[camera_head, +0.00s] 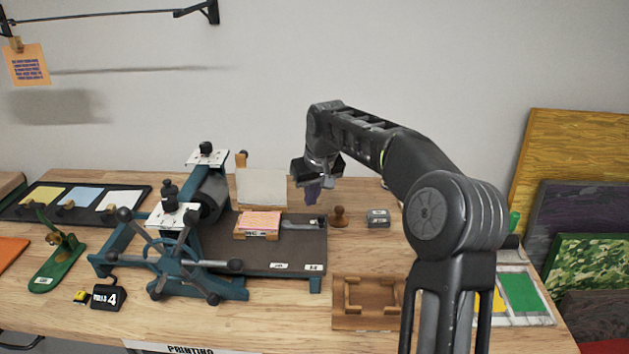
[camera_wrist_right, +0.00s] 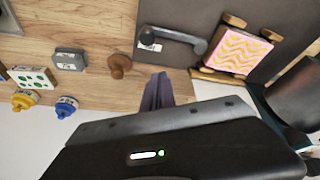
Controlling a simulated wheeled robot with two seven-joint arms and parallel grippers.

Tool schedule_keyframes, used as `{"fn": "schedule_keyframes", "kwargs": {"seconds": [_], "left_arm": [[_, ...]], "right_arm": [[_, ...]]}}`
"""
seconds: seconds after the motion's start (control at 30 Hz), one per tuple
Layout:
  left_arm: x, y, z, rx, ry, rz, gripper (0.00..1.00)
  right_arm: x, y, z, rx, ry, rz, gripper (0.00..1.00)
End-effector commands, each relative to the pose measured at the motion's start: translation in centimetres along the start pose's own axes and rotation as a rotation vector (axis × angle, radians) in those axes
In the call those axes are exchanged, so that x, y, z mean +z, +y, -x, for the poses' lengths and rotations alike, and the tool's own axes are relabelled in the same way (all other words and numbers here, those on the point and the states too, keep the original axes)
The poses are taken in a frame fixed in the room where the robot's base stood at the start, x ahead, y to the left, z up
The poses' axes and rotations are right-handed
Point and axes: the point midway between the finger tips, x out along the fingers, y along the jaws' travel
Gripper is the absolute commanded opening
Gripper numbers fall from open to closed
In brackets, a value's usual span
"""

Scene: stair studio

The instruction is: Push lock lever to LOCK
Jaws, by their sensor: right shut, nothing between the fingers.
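The lock lever (camera_head: 300,225) is a grey bar lying on the dark bed of the teal printing press (camera_head: 268,257), to the right of a pink patterned block (camera_head: 259,222). In the right wrist view the lever (camera_wrist_right: 178,36) has a rounded end near the block and a small white label at its other end. My right gripper (camera_head: 313,193) is shut and empty, pointing down above and behind the lever, apart from it. In the right wrist view its fingertips (camera_wrist_right: 157,90) show beside the bed's edge. My left gripper is not in view.
A brown wooden knob (camera_head: 339,216) and a grey tin (camera_head: 378,218) stand right of the bed. A wooden frame (camera_head: 367,300) lies in front right. The press's spoked wheel (camera_head: 170,251) stands left. Bare tabletop lies between the bed and the frame.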

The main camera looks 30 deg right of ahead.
Motion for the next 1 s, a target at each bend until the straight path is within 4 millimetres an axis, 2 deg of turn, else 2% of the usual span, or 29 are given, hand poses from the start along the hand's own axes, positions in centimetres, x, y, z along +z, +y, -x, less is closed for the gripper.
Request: {"fn": "schedule_keyframes", "kwargs": {"seconds": [0.03, 0.2, 0.33, 0.77, 1.0], "left_arm": [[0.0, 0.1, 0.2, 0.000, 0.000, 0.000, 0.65], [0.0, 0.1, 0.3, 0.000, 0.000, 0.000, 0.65], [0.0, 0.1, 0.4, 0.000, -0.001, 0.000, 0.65], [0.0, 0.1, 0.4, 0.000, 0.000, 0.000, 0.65], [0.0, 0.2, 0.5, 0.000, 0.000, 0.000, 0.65]], "right_arm": [[0.3, 0.1, -0.3, 0.000, -0.002, -0.001, 0.00], [2.6, 0.1, 0.6, 0.001, 0.001, -0.002, 0.00], [3.6, 0.1, 0.7, 0.001, 0.000, -0.001, 0.00], [3.9, 0.0, 0.8, 0.001, 0.001, -0.002, 0.00], [3.4, -1.3, 0.6, 0.003, 0.001, -0.008, 0.00]]}}
